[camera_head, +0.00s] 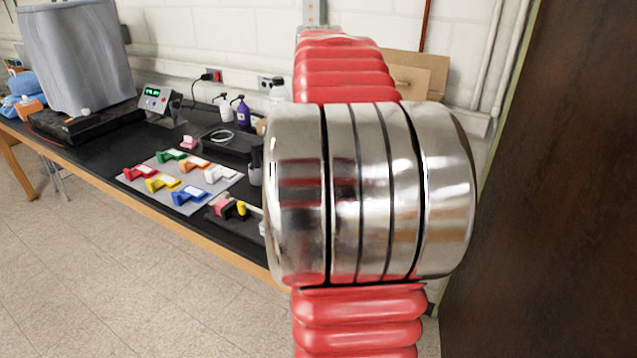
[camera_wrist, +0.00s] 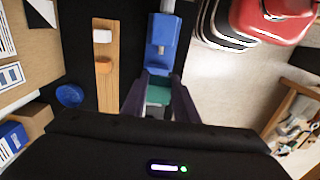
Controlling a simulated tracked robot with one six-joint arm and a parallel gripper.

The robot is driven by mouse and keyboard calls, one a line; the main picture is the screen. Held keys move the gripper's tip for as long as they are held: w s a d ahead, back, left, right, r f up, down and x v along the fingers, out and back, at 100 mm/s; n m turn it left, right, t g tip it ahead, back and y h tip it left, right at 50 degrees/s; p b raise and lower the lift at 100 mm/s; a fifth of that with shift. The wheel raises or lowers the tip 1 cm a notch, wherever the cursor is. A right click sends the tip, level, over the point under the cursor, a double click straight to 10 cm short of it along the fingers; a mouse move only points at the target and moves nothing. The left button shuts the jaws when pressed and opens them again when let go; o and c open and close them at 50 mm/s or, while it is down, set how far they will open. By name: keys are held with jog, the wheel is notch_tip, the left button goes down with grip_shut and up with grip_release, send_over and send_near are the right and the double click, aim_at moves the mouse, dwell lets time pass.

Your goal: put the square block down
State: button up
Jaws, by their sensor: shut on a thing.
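My gripper (camera_wrist: 160,88) shows in the wrist view, with two dark fingers closed on the sides of a teal-green block (camera_wrist: 158,97). I take this to be the square block; its full shape is hidden by the fingers and my wrist. A blue piece (camera_wrist: 162,45) with a pale end lies just beyond the fingertips, over a dark surface. I cannot tell whether the held block touches anything below it. In the head view my own arm fills the middle, and neither my gripper nor the held block can be seen.
The black bench (camera_head: 95,150) carries a grey mat (camera_head: 222,186) with several coloured blocks, bottles (camera_head: 243,111) and a box with a display (camera_head: 158,98). In the wrist view, a wooden strip (camera_wrist: 105,75) lies left, and a red container (camera_wrist: 270,22) stands upper right.

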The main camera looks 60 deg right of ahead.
dwell(0.5)
jog(key=w+a+f, duration=0.6)
jog(key=w+a, duration=0.1)
jog(key=w, duration=0.2)
jog(key=w+a+f, duration=0.6)
jog(key=w, duration=0.2)
jog(key=w+a+f, duration=0.3)
jog(key=a+f, duration=0.1)
jog(key=a, duration=0.4)
jog(key=w+a+f, duration=0.2)
jog(key=a+f, duration=0.3)
jog(key=a, duration=0.3)
jog(key=w+a+f+m, duration=0.1)
jog(key=w+a+f, duration=0.2)
jog(key=a, duration=0.4)
jog(key=shift+w+a+f, duration=0.3)
jog(key=shift+a+f, duration=0.1)
jog(key=shift+f, duration=0.3)
jog(key=shift+s, duration=0.1)
